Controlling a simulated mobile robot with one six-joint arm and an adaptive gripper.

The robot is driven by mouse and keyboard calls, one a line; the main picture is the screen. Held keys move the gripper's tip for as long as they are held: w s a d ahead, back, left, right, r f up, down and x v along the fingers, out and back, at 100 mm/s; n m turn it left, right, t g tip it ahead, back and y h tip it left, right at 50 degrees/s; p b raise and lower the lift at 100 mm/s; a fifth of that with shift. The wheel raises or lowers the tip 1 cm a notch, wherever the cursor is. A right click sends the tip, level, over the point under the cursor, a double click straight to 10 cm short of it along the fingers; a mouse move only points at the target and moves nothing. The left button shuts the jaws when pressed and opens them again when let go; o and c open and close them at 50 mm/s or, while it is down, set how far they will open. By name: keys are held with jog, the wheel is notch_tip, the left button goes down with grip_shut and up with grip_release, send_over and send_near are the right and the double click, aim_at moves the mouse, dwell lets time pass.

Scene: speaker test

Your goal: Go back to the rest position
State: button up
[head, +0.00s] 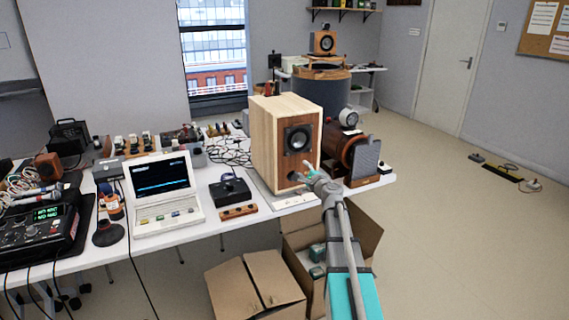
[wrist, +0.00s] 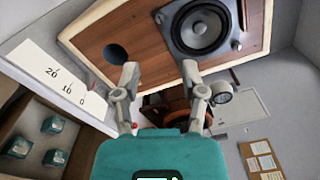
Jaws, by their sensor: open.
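My gripper (head: 311,171) is stretched out in front of the wooden speaker box (head: 274,144) on the white table. In the wrist view my gripper (wrist: 163,80) has its two fingers spread apart with nothing between them. The speaker's brown front panel (wrist: 130,60) fills the upper part of that view, with a round driver (wrist: 203,27) and a dark round hole (wrist: 115,54). I cannot tell whether the fingertips touch the panel.
A laptop (head: 161,190) and a black box (head: 230,190) stand left of the speaker. A brown cylindrical device (head: 341,148) stands right of it. The floor at right (head: 470,240) is mostly clear.

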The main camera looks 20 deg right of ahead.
jog(key=s+a+f+n+g+y, duration=0.25)
jog(key=a+f+n, duration=0.2)
jog(key=a, duration=0.35)
jog(key=s+a+f+n+g+y, duration=0.1)
jog(key=s+a+f+n+g, duration=0.3)
jog(key=a, duration=0.4)
jog(key=s+a+f+n+g+y, duration=0.2)
jog(key=s+a+f+n+g, duration=0.15)
jog(key=a+n, duration=0.35)
jog(key=s+a+f+n+g+h, duration=0.2)
jog(key=s+a+f+n+g, duration=0.25)
jog(key=s, duration=0.55)
jog(key=s+f+n+g+h, duration=0.2)
jog(key=s+g+h, duration=0.2)
jog(key=s, duration=0.6)
notch_tip(320, 180, up, 15)
jog(key=p, duration=1.5)
jog(key=shift+w+f, duration=0.15)
jog(key=shift+w, duration=0.15)
